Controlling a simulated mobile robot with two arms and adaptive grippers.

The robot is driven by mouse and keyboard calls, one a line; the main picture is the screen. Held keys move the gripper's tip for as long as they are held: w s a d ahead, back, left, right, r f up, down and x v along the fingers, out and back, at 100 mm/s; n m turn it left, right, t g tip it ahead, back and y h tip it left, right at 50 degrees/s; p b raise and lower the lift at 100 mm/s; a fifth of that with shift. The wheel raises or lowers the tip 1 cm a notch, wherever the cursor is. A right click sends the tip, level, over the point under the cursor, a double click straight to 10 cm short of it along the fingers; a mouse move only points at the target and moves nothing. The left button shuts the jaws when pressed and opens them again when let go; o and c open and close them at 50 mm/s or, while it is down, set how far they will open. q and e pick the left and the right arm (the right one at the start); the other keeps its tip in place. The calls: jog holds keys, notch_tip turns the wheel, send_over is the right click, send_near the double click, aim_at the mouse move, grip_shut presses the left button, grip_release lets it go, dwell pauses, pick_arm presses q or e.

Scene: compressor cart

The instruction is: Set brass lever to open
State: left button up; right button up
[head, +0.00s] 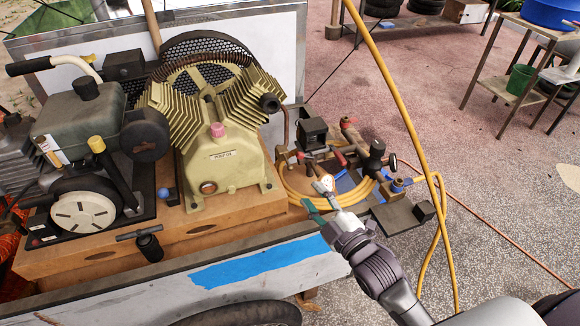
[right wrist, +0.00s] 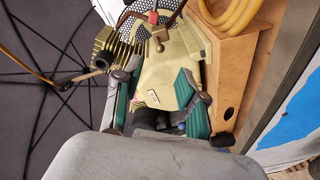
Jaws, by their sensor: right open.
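I cannot pick out the brass lever with certainty. In the head view, a cluster of small valves and fittings sits on the cart's right end, with a brass-coloured fitting (head: 397,185) at its right side and a red handle (head: 338,156) near its middle. My right gripper (head: 322,200) is in front of this cluster, its green fingertips apart and nothing held. In the right wrist view the gripper (right wrist: 160,98) is open, with the pale green compressor pump (right wrist: 174,82) seen beyond the fingers. The gripper hides part of the fittings. My left gripper is not in view.
The compressor pump (head: 215,160) and an engine (head: 75,125) stand on a wooden base (head: 215,232) to the left. A yellow hose (head: 395,85) hangs down right of the fittings. A shelf (head: 487,65) stands at the back right. Open floor lies to the right.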

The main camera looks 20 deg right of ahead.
aim_at(291, 170)
jog(key=x, duration=1.1)
jog(key=shift+w+a+p, duration=0.15)
jog(key=shift+w+p, duration=0.05)
jog(key=shift+p, duration=0.15)
grip_shut()
